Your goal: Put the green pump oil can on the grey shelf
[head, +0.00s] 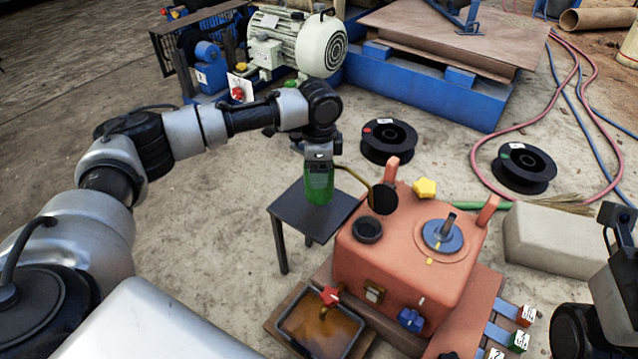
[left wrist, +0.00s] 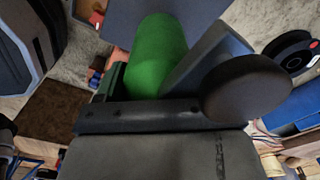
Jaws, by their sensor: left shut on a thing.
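The green pump oil can (head: 319,184) is upright in my left gripper (head: 319,167). In the left wrist view the green can (left wrist: 157,55) lies between the two dark fingers, with a finger along each side. The grey shelf (head: 293,211) is a small dark grey table on thin legs. The can's lower end is over or on its top, near the back right; I cannot tell whether it touches. A grey surface behind the can in the left wrist view (left wrist: 205,12) looks like the shelf top. My right arm shows at the right edge; its jaws cannot be made out.
An orange-red tank (head: 403,254) with a yellow knob stands close right of the shelf. A tray of brownish liquid (head: 318,325) is in front. Two black spools (head: 389,142) (head: 523,168) lie behind. A motor (head: 297,42) stands at the back. Floor left of the shelf is clear.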

